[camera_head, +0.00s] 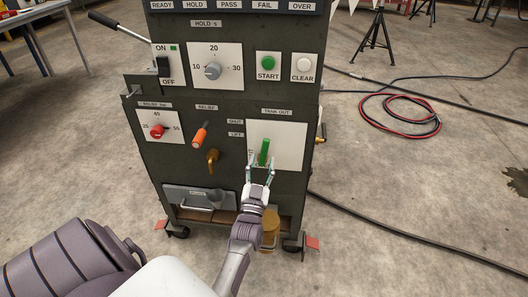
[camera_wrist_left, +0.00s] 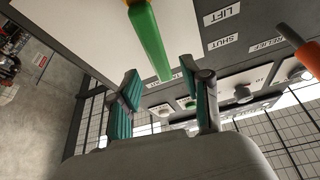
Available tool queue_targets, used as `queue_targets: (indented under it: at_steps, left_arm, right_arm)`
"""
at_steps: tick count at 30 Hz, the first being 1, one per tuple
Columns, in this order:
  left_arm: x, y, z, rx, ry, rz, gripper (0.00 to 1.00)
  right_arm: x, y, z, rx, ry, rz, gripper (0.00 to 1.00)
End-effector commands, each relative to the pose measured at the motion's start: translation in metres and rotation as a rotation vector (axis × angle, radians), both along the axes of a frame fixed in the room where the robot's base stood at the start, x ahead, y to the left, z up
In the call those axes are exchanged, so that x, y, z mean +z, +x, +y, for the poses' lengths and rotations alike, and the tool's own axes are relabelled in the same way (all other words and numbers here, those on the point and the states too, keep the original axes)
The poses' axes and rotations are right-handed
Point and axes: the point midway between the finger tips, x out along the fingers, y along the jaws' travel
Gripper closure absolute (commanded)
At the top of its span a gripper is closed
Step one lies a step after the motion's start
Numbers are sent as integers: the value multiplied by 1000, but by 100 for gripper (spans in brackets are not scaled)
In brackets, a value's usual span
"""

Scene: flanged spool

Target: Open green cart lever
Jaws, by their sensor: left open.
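The green lever (camera_head: 264,151) is on a white plate (camera_head: 289,146) under the TANK OUT label, at the lower right of the dark cart front (camera_head: 228,107). It stands close to upright in the head view. My left gripper (camera_head: 260,168) is open just in front of and below the lever. In the left wrist view the green lever (camera_wrist_left: 148,40) comes down from the top, its free end near the space between the fingertips (camera_wrist_left: 165,85). I cannot tell whether the fingers touch it. My right gripper is not in view.
An orange relief handle (camera_head: 200,134) and a brass tap (camera_head: 212,157) are left of the lever plate. A drawer (camera_head: 197,199) is at the cart's lower left. Red and black hoses (camera_head: 400,115) lie on the floor at right. A blue table (camera_head: 35,25) is at upper left.

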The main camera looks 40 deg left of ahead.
Motion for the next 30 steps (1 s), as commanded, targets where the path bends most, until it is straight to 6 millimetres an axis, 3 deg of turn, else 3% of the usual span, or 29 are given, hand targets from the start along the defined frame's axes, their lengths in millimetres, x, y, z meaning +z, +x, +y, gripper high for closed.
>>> queue_targets:
  at_steps: [6, 12, 30]
  left_arm:
    - [-17, -36, -19, 0, 0, 2, 52]
    - [-25, -53, -28, 0, 1, 2, 52]
    - [-26, -55, -29, -1, 1, 1, 52]
  right_arm:
    - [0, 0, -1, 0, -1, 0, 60]
    - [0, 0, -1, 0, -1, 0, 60]
    - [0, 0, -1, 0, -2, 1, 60]
